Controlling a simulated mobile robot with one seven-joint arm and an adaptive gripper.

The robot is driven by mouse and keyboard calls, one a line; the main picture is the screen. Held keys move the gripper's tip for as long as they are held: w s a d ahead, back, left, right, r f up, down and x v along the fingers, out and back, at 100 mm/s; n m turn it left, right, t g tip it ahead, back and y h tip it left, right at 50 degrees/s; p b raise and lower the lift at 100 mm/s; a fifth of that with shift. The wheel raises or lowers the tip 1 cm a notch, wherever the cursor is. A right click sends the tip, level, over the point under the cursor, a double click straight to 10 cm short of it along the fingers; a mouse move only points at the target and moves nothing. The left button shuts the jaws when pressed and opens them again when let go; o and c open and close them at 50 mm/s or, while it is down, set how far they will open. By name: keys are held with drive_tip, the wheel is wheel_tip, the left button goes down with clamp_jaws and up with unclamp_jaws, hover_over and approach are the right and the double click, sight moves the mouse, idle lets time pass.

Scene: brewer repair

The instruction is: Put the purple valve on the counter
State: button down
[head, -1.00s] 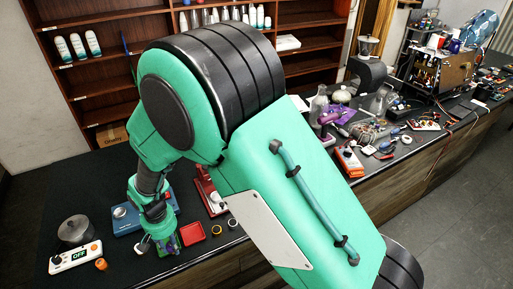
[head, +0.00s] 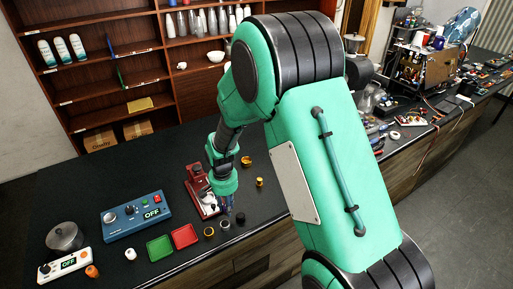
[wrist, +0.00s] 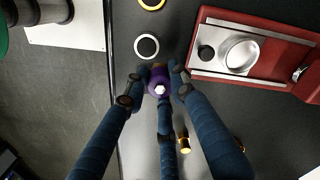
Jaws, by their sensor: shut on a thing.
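My gripper (head: 226,206) is at the counter (head: 205,262), just right of the red machine. In the wrist view, the fingers of my gripper (wrist: 158,80) are shut around the purple valve (wrist: 159,88), which has a pale hexagonal top. The fingers hide its sides. In the head view the valve is mostly hidden by the fingers. I cannot tell whether the valve touches the counter or hangs just above it. The counter's dark surface shows around it.
The red machine (head: 197,180) stands close to my gripper. A pale ring (wrist: 147,46) and a brass piece (wrist: 183,140) lie near the valve. A green tray (head: 160,248), red tray (head: 185,236) and blue control box (head: 136,215) are left. The counter's edge is close.

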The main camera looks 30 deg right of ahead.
drive_tip(key=s+d+m, duration=0.1)
drive_tip(key=d, duration=0.3)
drive_tip(key=d+m, duration=0.1)
drive_tip(key=d, duration=0.4)
drive_tip(key=s+d+m, duration=0.1)
drive_tip(key=d, duration=0.4)
drive_tip(key=shift+s+d+m, duration=0.25)
drive_tip(key=shift+s+m, duration=0.1)
drive_tip(key=shift+m, duration=0.05)
drive_tip(key=s+d+m, duration=0.1)
drive_tip(key=s+d, duration=0.1)
drive_tip(key=d, duration=0.2)
drive_tip(key=s+d+m, duration=0.1)
drive_tip(key=d, duration=0.3)
drive_tip(key=s+d+m, duration=0.1)
drive_tip(key=s+d, duration=0.1)
drive_tip(key=d, duration=0.2)
drive_tip(key=shift+s+d+r+m, duration=0.1)
drive_tip(key=shift+s+d+m, duration=0.1)
drive_tip(key=shift+s+m, duration=0.1)
drive_tip(key=w+d, duration=0.2)
drive_tip(key=w, duration=0.2)
drive_tip(key=w+d+f, duration=0.1)
drive_tip(key=w+d, duration=0.2)
drive_tip(key=w, duration=0.2)
drive_tip(key=w+d+b, duration=0.1)
drive_tip(key=w+d, duration=0.2)
drive_tip(key=w, duration=0.1)
drive_tip(key=shift+w+f, duration=0.25)
drive_tip(key=shift+w, duration=0.15)
